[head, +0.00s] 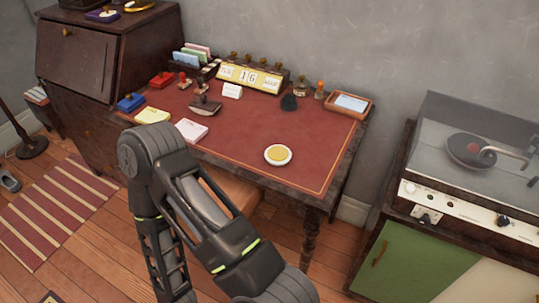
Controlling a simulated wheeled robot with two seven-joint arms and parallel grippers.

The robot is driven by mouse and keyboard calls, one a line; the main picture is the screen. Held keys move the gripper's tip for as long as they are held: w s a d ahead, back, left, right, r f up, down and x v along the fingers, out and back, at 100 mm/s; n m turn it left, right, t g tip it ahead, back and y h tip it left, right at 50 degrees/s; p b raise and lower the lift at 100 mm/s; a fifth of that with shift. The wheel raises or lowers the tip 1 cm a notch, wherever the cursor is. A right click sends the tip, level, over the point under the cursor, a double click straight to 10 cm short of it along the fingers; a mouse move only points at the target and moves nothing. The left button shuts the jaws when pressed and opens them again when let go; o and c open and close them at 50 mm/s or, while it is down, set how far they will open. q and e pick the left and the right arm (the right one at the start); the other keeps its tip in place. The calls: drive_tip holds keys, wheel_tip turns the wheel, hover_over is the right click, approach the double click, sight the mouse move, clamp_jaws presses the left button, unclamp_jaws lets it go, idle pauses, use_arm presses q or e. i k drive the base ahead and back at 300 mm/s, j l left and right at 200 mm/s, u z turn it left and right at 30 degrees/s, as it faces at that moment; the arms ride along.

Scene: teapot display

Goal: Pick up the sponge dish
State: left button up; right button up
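The sponge dish (277,162) is a small round white dish with a yellow disc-shaped sponge in it. It sits on the red top of the desk (235,145), toward the front right, and nothing covers it. One of my arms bends up in front of the desk, to the left of the dish and apart from it. Neither gripper shows in the head view, so I cannot see what they hold.
White notes (191,129), a yellow pad (153,115) and a rocker blotter (205,106) lie left of the dish. A calendar (248,77) and a framed tray (349,104) stand behind. The desktop around the dish is clear. A record player (470,160) stands right.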

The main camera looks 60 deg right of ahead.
sight(275, 155)
drive_tip(key=l+z, duration=0.1)
drive_tip(key=z, duration=0.3)
drive_tip(key=l+z, duration=0.1)
drive_tip(key=z, duration=0.3)
drive_tip(key=l+z, duration=0.1)
drive_tip(key=z, duration=0.3)
drive_tip(key=l+z, duration=0.1)
drive_tip(key=z, duration=0.35)
drive_tip(key=l+z, duration=0.1)
drive_tip(key=z, duration=0.3)
drive_tip(key=k+j+z, duration=0.1)
drive_tip(key=z, duration=0.95)
